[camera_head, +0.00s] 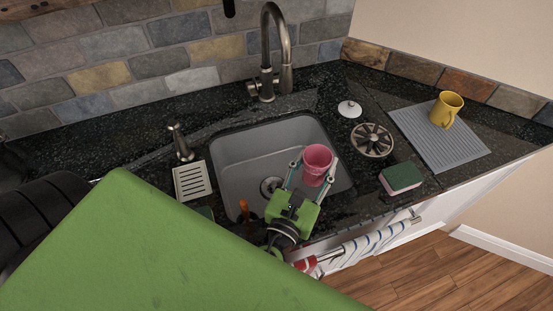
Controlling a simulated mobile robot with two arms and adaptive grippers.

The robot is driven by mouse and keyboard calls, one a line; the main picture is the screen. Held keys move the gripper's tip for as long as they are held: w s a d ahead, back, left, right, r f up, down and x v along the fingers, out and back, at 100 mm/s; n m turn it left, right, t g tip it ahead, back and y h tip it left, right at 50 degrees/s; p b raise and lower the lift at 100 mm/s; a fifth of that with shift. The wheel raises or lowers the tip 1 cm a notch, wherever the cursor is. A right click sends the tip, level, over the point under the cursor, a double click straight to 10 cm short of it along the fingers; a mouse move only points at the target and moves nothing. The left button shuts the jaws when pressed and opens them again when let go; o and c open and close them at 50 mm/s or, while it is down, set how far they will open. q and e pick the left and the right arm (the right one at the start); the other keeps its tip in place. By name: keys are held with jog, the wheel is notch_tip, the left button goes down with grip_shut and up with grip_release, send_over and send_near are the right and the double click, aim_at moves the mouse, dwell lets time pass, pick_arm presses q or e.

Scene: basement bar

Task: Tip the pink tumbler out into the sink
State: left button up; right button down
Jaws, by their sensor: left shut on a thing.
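The pink tumbler (317,162) is held over the right part of the grey sink (238,147). Its open mouth faces up toward the camera, and it looks close to upright. What is inside it cannot be made out. My left gripper (307,171) is shut on the tumbler, with one finger on each side of it. The gripper's green body is in front of the sink's near edge. The sink basin looks empty around its drain (270,187). My right gripper is not in view.
A tall faucet (268,80) stands behind the sink. A soap dish (192,181) is to its left. A round strainer (372,140), a white knob-topped lid (349,109), a sponge (401,178) and a grey mat (462,151) with a yellow mug (446,108) are to the right.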

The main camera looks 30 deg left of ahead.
pick_arm(q)
jog(key=shift+w+d+f, duration=0.1)
jog(key=shift+w+d, duration=0.5)
jog(key=shift+d, duration=0.2)
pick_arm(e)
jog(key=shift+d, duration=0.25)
pick_arm(q)
jog(key=shift+a+f, duration=0.1)
jog(key=shift+a, duration=0.1)
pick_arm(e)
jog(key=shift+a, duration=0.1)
